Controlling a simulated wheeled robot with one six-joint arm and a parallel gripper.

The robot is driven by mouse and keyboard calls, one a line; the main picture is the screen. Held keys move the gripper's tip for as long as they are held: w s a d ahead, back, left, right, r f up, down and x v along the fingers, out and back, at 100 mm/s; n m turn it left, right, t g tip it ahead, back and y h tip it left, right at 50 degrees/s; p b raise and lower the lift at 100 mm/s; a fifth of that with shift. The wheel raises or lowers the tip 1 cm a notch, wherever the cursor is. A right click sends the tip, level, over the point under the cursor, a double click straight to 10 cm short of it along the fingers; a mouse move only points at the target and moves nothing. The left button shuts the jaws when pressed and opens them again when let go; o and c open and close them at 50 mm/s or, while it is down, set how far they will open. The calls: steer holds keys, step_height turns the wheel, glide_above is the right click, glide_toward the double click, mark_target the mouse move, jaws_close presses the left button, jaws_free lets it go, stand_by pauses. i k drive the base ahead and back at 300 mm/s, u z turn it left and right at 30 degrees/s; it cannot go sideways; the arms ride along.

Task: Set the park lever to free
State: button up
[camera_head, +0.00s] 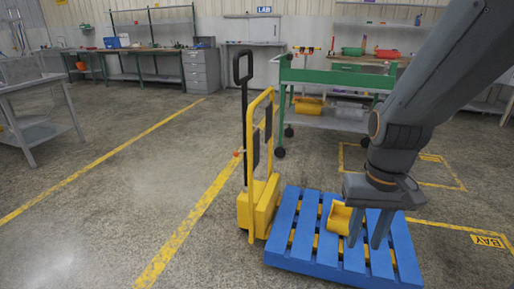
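A yellow pallet truck (258,207) stands upright at the centre, with a tall black loop handle (243,68). A small orange-red knob (237,153) sticks out at the left of its mast, low on the handle; it may be the park lever, but its setting is too small to read. My gripper (369,232) hangs at the right, over a blue pallet (290,241), pointing down. Its two dark fingers are apart, and nothing shows between them. It is well to the right of the truck and the knob, touching neither.
A yellow object (340,217) shows beside my gripper; I cannot tell whether it touches it. A green cart (335,77) stands behind the pallet. A grey table (36,90) is at the left. Open floor lies left and in front of the truck.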

mark_target(236, 153)
steer(key=z, duration=0.05)
steer(key=i, duration=1.05)
steer(key=u, duration=0.5)
